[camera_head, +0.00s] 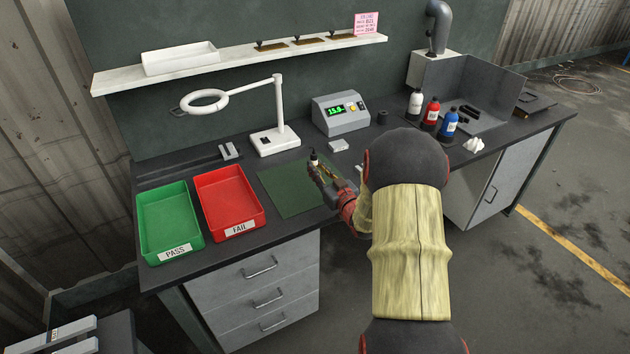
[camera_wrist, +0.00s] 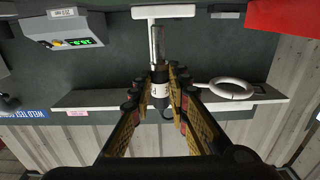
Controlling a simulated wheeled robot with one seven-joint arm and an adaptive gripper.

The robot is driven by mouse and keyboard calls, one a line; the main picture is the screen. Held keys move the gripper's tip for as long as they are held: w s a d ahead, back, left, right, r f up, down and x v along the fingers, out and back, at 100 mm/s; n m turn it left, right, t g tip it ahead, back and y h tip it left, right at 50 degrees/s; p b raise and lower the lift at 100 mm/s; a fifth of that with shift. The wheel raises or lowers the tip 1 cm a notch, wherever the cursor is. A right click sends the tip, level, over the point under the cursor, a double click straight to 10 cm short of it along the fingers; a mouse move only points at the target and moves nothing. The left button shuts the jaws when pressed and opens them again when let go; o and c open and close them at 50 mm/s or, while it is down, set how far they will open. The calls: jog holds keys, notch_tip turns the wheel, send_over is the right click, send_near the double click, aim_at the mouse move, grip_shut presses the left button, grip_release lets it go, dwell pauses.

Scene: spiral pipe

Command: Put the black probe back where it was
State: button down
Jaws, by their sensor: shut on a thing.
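The black probe (camera_wrist: 160,88) is between my gripper's fingers in the wrist view, with a pale band around it; a slim metallic length (camera_wrist: 157,45) lines up with it. My gripper (camera_head: 328,174) is shut on the probe, above the right part of the green mat. In the head view the probe's dark top (camera_head: 314,158) shows at the fingertips, partly hidden by the fingers. A grey meter (camera_head: 342,114) with a green display stands behind, and a small black cylinder (camera_head: 382,117) stands to its right.
A white ring lamp (camera_head: 275,138) stands behind the green mat (camera_head: 282,190). The green PASS tray (camera_head: 168,245) and red FAIL tray (camera_head: 243,228) are at left. A small white block (camera_head: 338,145) lies before the meter. Several bottles (camera_head: 431,112) stand at right. A shelf (camera_head: 230,63) runs above.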

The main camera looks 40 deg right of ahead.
jog(key=f, duration=0.2)
jog(key=f+b, duration=0.1)
jog(key=f, duration=0.1)
jog(key=shift+w+a, duration=0.2)
jog(key=shift+w, duration=0.2)
jog(key=c, duration=2.2)
grip_release()
jog(key=shift+f+b, duration=0.15)
jog(key=shift+b, duration=0.25)
jog(key=o, duration=0.5)
